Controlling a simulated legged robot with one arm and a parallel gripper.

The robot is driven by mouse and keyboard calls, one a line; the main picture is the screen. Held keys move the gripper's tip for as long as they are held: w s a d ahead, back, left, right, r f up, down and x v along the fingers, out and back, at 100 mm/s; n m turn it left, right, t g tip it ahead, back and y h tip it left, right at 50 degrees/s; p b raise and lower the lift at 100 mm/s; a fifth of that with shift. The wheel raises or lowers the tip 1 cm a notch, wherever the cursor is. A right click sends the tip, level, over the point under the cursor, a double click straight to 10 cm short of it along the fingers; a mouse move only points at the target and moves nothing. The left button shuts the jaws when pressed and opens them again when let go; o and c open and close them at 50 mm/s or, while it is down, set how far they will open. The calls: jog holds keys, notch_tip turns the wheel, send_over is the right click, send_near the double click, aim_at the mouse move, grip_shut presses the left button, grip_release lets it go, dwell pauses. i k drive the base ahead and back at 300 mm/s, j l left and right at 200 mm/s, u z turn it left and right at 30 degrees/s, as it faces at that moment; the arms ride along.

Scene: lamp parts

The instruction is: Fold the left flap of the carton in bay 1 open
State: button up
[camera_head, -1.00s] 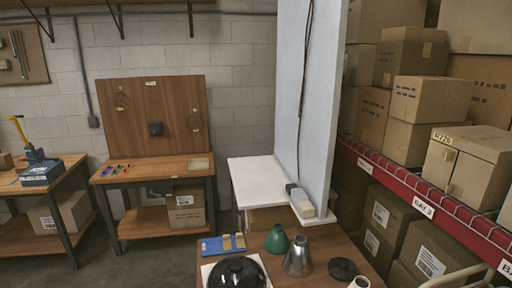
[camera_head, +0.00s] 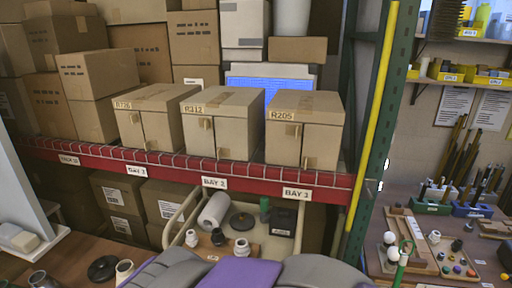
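Three closed tan cartons stand side by side on the red-edged shelf. The right one, marked R205 (camera_head: 320,105), stands above the rightmost bay label (camera_head: 297,192); its number is hard to read, but the labels to its left read BAY 2 and BAY 3, so I take this as bay 1. Its front has two upright flaps. The left flap (camera_head: 280,146) looks shut, with a small tan tab (camera_head: 297,131) near the seam. The right flap (camera_head: 321,150) also looks shut. My gripper is not in view.
Carton R312 (camera_head: 222,110) stands close left of R205, with R726 (camera_head: 150,112) beyond. A green rack post with a yellow strip (camera_head: 372,115) rises just to the right. Below the shelf is a cart (camera_head: 250,252) with lamp parts. A cluttered workbench (camera_head: 425,270) is at right.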

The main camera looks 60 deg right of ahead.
aim_at(283, 139)
jog(key=k+j+z, duration=0.1)
jog(key=z, duration=0.3)
jog(key=k+z, duration=0.2)
jog(key=z, duration=0.25)
jog(key=k+z, duration=0.15)
jog(key=z, duration=0.95)
jog(key=k+l+u, duration=0.1)
jog(key=l, duration=0.25)
jog(key=k, duration=0.1)
